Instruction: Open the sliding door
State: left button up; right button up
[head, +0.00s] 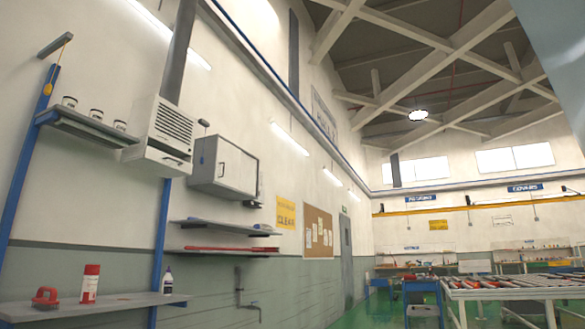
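A grey door (346,258) stands in the left wall far down the hall, past the notice board. It looks shut, but it is small and I cannot tell whether it slides. A grey wall cabinet (236,166) with a handle on its closed front hangs nearer on the same wall. I cannot tell whether either is the sliding door. Neither of my grippers is in view. A pale blue-grey shape fills the top right corner, and I cannot tell what it is.
A workbench shelf (120,308) with a red-and-white bottle (90,284) and a red tool (46,296) runs along the left wall. A roller table (520,287) and a blue cart (422,296) stand at the right. Green floor (365,312) shows between wall and cart.

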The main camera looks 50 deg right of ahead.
aim_at(228, 162)
jog(key=z, duration=1.05)
jog(key=i+l+z, duration=0.25)
jog(key=i, duration=0.35)
jog(key=i+z, duration=0.3)
jog(key=i, duration=1.7)
jog(key=i+u, duration=0.3)
jog(key=i+l+u, duration=0.35)
jog(key=i, duration=0.15)
jog(key=i+l+u, duration=0.15)
jog(key=i+u, duration=0.15)
jog(key=i, duration=0.1)
